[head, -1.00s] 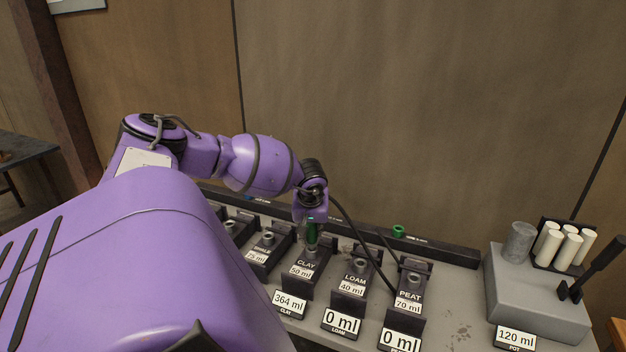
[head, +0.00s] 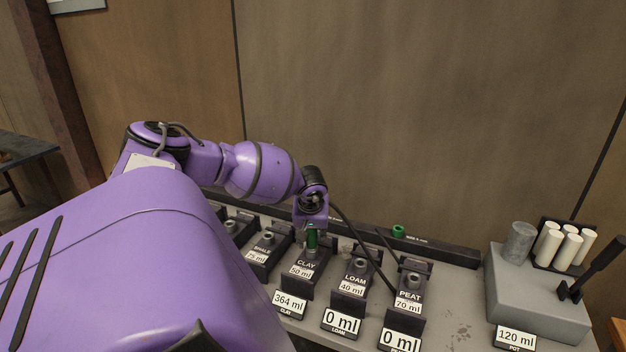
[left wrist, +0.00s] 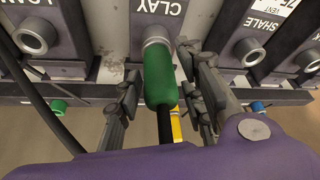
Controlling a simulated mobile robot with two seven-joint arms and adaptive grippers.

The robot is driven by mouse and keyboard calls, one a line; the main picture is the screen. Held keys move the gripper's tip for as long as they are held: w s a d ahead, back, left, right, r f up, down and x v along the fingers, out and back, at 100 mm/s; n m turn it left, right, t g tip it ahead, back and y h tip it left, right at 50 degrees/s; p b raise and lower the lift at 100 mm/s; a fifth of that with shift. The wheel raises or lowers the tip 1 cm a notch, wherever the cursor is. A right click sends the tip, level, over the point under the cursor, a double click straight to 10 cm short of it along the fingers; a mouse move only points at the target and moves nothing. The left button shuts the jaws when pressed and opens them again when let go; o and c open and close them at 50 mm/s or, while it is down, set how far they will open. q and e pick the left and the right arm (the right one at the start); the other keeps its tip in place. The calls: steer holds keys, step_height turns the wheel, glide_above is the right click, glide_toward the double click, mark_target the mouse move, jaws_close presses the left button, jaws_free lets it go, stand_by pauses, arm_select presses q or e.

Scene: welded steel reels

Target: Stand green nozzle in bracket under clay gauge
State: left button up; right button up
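The green nozzle (head: 312,236) stands upright at the clay bracket (head: 305,264), in the row on the grey bench. In the left wrist view the green nozzle (left wrist: 160,78) has its end at the grey ring (left wrist: 156,43) under the CLAY label, and a dark hose leaves its other end. My left gripper (head: 312,224) is right above the nozzle. In the left wrist view its fingers (left wrist: 160,72) are spread on both sides of the nozzle, with gaps showing. The clay gauge (head: 290,303) in front reads 364 ml. My right gripper is out of view.
The loam bracket (head: 354,275) and peat bracket (head: 411,285) stand to the right, the shale bracket (head: 266,248) to the left. A black hose (head: 352,225) arcs past the loam bracket. A grey block (head: 535,298) with white cylinders sits at far right.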

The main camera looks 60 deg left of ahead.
arm_select(q)
steer(key=shift+o, duration=0.4)
steer(key=shift+r, duration=5)
steer(key=s+d+r, duration=0.4)
steer(key=s+d, duration=0.3)
steer(key=d, duration=0.3)
